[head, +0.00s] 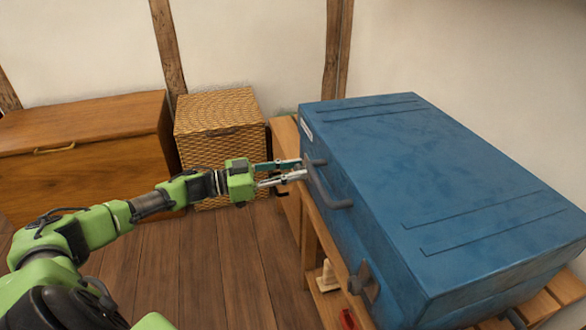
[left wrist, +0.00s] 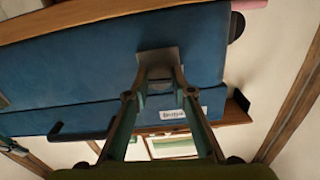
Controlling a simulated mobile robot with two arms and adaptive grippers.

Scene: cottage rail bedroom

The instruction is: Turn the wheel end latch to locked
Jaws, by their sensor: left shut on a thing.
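A large blue suitcase (head: 450,170) lies flat on a slatted wooden rack. On its front side are a grey latch (head: 314,161) at the far end, a dark carry handle (head: 335,203) in the middle and a second latch (head: 365,283) at the near end. My left gripper (head: 303,169) is shut on the far latch. In the left wrist view, both fingers (left wrist: 160,74) meet at the grey latch plate (left wrist: 158,58), and a black wheel (left wrist: 236,27) shows at that end of the case. The fingers partly hide the latch's turning part, so its angle is unclear. My right gripper is out of view.
A wicker box (head: 218,125) and a wooden chest (head: 85,130) stand along the back wall. The wooden rack (head: 307,240) holds a small pale object (head: 327,276) and a red one (head: 347,319) low down. The plank floor (head: 210,265) in front is clear.

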